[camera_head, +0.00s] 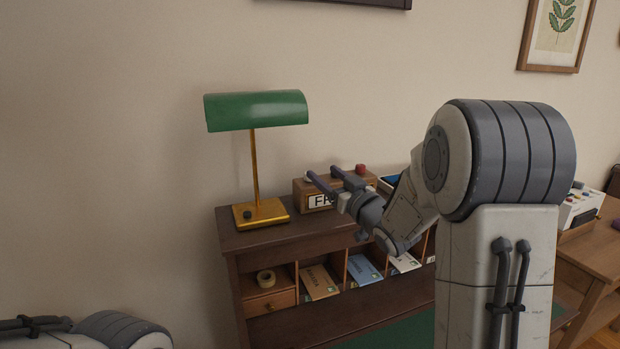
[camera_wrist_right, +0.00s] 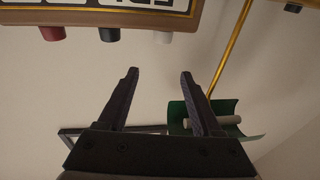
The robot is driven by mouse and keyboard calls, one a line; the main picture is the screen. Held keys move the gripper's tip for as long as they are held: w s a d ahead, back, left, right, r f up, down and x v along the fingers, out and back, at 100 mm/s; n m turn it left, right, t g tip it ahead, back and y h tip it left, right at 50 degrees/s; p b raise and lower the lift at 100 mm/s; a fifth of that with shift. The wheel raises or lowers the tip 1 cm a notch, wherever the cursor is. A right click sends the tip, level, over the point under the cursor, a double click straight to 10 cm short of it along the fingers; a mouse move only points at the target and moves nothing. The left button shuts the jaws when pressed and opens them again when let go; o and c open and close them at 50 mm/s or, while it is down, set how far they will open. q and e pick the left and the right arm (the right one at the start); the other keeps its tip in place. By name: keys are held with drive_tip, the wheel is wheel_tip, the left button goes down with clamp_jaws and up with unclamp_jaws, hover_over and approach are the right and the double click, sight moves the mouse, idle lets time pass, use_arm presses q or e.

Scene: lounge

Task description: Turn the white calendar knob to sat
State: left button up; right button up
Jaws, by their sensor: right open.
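The wooden calendar (camera_head: 300,194) stands on top of the desk, right of the lamp, with a white card starting with "F" partly hidden behind my right gripper. In the right wrist view the calendar (camera_wrist_right: 110,18) appears inverted at the top, its card cut off by the frame. A red knob (camera_wrist_right: 53,33), a black knob (camera_wrist_right: 109,35) and the white knob (camera_wrist_right: 163,38) stick out from its edge. My right gripper (camera_head: 323,174) is open and empty at the calendar. In the wrist view its fingertips (camera_wrist_right: 160,72) point toward the white knob, apart from it. My left gripper is not in view.
A green-shaded brass lamp (camera_head: 256,110) stands left of the calendar on the desk (camera_head: 236,238). Pigeonholes below hold a tape roll (camera_head: 266,279) and several envelopes (camera_head: 320,283). A side table (camera_head: 585,255) with a white device (camera_head: 578,207) is at the right.

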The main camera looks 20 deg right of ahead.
drive_tip(key=s+d+f+g, duration=0.1)
drive_tip(key=s+f+n+y, duration=0.1)
drive_tip(key=shift+d+f+g, duration=0.35)
drive_tip(key=shift+g, duration=0.05)
drive_tip(key=p+x, duration=0.2)
drive_tip(key=x, duration=0.8)
drive_tip(key=shift+w+a, duration=0.15)
drive_tip(key=shift+a, duration=0.1)
clamp_jaws()
